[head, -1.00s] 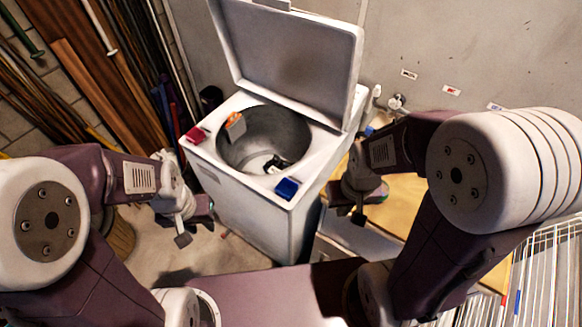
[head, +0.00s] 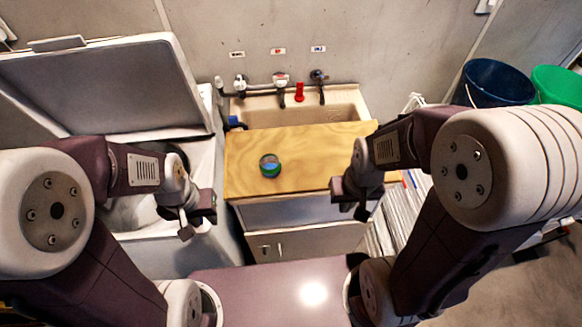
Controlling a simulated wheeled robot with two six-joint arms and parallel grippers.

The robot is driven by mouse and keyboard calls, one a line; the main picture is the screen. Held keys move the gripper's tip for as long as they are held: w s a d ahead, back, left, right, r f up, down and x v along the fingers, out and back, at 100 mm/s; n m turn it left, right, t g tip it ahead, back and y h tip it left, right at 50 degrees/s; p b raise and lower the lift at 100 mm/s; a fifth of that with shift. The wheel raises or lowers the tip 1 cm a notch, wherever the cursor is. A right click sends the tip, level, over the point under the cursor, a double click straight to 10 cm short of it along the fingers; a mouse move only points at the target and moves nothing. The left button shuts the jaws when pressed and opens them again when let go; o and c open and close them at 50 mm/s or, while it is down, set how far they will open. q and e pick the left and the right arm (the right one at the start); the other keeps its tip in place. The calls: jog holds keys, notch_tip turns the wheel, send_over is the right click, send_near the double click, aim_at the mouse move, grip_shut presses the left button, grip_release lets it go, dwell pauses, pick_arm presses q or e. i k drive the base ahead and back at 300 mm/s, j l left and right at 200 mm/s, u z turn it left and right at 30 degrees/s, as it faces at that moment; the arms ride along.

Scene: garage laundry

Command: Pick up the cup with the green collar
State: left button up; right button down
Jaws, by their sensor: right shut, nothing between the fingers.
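A small cup with a green collar (head: 270,172) stands on the wooden board over the sink cabinet; its inside looks blue. My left gripper (head: 196,221) is to the left of the cup and nearer to me, in front of the washer; its finger gap is not clear. My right gripper (head: 348,204) is shut and empty, to the right of the cup and nearer to me, by the board's front right corner. Neither gripper touches the cup.
The wooden board (head: 321,147) is otherwise clear. Behind it are a sink (head: 340,114), taps and a red object (head: 299,92). The washer with its raised lid (head: 110,85) is at left. A blue bucket (head: 497,84) and a green bucket (head: 557,88) stand at right.

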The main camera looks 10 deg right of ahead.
aim_at(270, 165)
jog(key=k+j+z, duration=0.15)
jog(key=j+z, duration=0.2)
jog(key=k+j+z, duration=0.35)
jog(key=j+z, duration=0.4)
jog(key=j, duration=0.15)
jog(key=k+j+z, duration=0.1)
jog(key=j+z, duration=0.3)
jog(key=j, duration=0.15)
